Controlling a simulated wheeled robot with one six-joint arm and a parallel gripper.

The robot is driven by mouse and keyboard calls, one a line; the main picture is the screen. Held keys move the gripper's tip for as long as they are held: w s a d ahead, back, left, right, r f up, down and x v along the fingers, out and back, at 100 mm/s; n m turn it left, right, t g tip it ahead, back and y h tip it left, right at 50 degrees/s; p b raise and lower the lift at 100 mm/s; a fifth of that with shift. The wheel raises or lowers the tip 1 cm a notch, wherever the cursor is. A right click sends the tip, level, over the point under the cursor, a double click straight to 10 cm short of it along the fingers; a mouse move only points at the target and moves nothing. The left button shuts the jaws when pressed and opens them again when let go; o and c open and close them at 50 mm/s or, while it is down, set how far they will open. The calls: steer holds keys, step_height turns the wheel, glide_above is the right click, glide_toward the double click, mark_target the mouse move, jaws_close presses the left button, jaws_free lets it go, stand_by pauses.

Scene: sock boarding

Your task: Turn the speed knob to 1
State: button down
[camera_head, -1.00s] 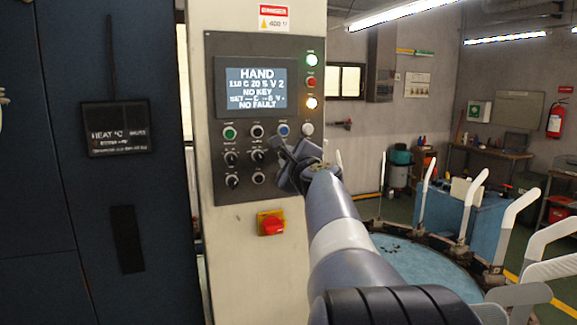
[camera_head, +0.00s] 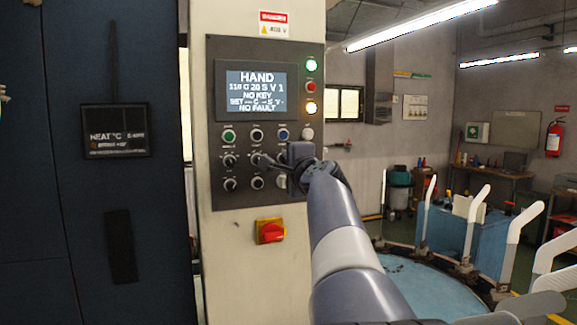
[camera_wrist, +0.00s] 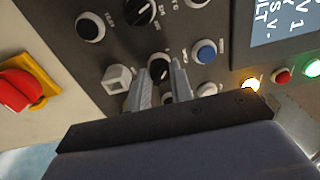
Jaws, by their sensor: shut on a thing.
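The control panel (camera_head: 216,110) stands upright on a cream column. Its screen (camera_head: 255,90) reads HAND, with V 1 at the end of the second line; part of this also shows in the wrist view (camera_wrist: 283,22). My gripper (camera_wrist: 160,74) has its two fingers on either side of a small black knob (camera_wrist: 159,65) below the blue button (camera_wrist: 204,51), and is shut on it. I take this for the speed knob; its label and pointer are too small or hidden to read. In the head view my gripper (camera_head: 284,166) covers this knob.
Other knobs (camera_wrist: 142,12) and a white square control (camera_wrist: 117,77) sit close to the fingers. A red switch on a yellow plate (camera_head: 270,231) is below the panel. A round blue table (camera_head: 425,288) with upright white forms stands at right.

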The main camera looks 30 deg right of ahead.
steer(key=shift+f, duration=0.1)
steer(key=c, duration=1.3)
jaws_free()
steer(key=shift+o, duration=0.2)
steer(key=shift+s, duration=0.1)
steer(key=b+v, duration=0.3)
steer(key=v, duration=0.7)
steer(key=shift+s+a, duration=0.15)
steer(key=shift+s, duration=0.15)
steer(key=shift+w, duration=0.1)
steer(key=p+x, duration=0.3)
steer(key=x, duration=0.7)
steer(key=shift+w, duration=0.3)
